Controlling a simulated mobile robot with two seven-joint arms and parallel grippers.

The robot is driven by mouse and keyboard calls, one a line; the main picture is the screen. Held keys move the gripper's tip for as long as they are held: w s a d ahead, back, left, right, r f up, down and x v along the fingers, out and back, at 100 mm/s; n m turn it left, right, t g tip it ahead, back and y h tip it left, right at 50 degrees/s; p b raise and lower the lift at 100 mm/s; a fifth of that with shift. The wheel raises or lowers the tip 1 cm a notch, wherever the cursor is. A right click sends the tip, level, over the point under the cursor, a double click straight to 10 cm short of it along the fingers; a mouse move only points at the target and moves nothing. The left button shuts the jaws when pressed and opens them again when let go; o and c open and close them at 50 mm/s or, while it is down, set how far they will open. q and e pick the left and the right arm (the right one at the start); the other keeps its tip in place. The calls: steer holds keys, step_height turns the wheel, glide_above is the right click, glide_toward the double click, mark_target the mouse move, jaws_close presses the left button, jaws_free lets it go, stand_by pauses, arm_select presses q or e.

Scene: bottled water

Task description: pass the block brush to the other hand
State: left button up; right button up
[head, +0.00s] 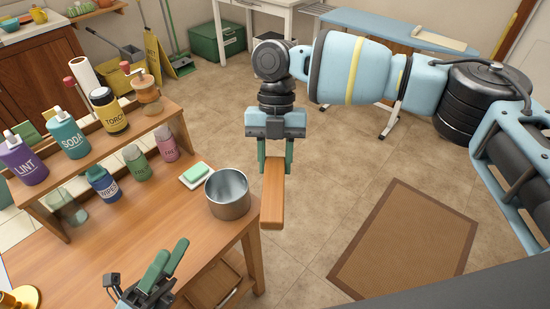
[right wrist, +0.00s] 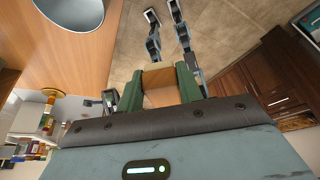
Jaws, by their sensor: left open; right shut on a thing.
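The block brush (head: 272,195) is a plain orange-brown wooden block. My right gripper (head: 275,158) is shut on its upper end and holds it in the air by the table's right edge, just right of the metal pot. In the right wrist view the block (right wrist: 160,86) sits between the green fingers (right wrist: 160,92), with a pale band at its far edge. I cannot make out bristles clearly. My left gripper (head: 168,262) is open and empty at the bottom of the head view, over the table's front part, apart from the brush and lower left of it.
The wooden table (head: 120,235) holds a metal pot (head: 228,196), a green sponge on a white dish (head: 195,175) and several bottles. A raised shelf (head: 95,160) carries more bottles. A brown mat (head: 405,240) lies on open floor at right.

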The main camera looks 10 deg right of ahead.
arm_select(q)
steer(key=s+d+f+n+g+y, duration=0.2)
steer(key=d+f+n+y, duration=0.2)
steer(key=f, duration=0.5)
steer(key=s+d+f+n+g+y, duration=0.2)
steer(key=d+f+n+g+y, duration=0.15)
steer(key=f, duration=0.45)
steer(key=s+a+f+n+g+y, duration=0.1)
steer(key=s+a+f+n+y, duration=0.3)
steer(key=a+n, duration=0.3)
steer(key=s+a+f+n+g+y, duration=0.1)
steer(key=s+a+f+n+y, duration=0.4)
steer(key=n, duration=1)
steer(key=shift+s+a+f, duration=0.15)
steer(key=shift+a+f, duration=0.7)
steer(key=shift+f, duration=0.05)
